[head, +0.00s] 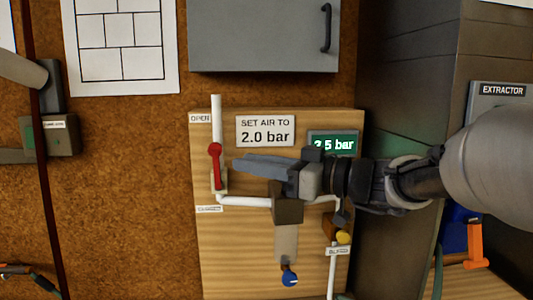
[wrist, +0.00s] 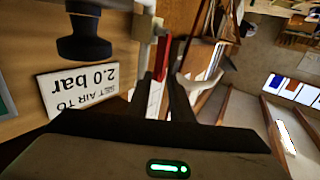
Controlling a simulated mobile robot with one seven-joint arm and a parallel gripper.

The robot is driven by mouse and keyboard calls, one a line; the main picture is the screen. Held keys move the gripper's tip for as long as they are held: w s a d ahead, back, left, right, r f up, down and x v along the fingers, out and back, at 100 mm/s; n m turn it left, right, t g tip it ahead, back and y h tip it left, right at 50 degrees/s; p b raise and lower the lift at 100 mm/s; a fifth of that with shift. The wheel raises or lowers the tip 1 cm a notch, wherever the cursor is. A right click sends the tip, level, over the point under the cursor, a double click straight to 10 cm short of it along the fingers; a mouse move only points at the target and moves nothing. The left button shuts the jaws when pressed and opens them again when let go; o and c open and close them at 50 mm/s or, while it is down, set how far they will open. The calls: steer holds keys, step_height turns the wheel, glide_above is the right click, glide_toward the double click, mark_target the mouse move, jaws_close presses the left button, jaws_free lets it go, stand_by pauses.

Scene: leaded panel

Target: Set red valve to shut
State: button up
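The red valve (head: 215,160) has a red lever on the white pipe at the left of the wooden board. The lever stands upright along the pipe, with its knob end up toward the OPEN label (head: 200,118). A second label (head: 209,209), too small to read, sits below it. My gripper (head: 236,164) comes in from the right, its fingers pointing left and their tips just right of the lever, apparently apart from it. In the wrist view the red lever (wrist: 163,56) shows just beyond the dark fingers.
A SET AIR TO 2.0 bar sign (head: 265,131) and a green display (head: 333,143) reading about 2.5 bar are above my gripper. A grey cabinet (head: 262,35) hangs above the board.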

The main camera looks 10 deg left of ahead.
steer(key=p, duration=0.2)
glide_above(217, 190)
steer(key=shift+w+a, duration=0.1)
steer(key=shift+w, duration=0.25)
jaws_close()
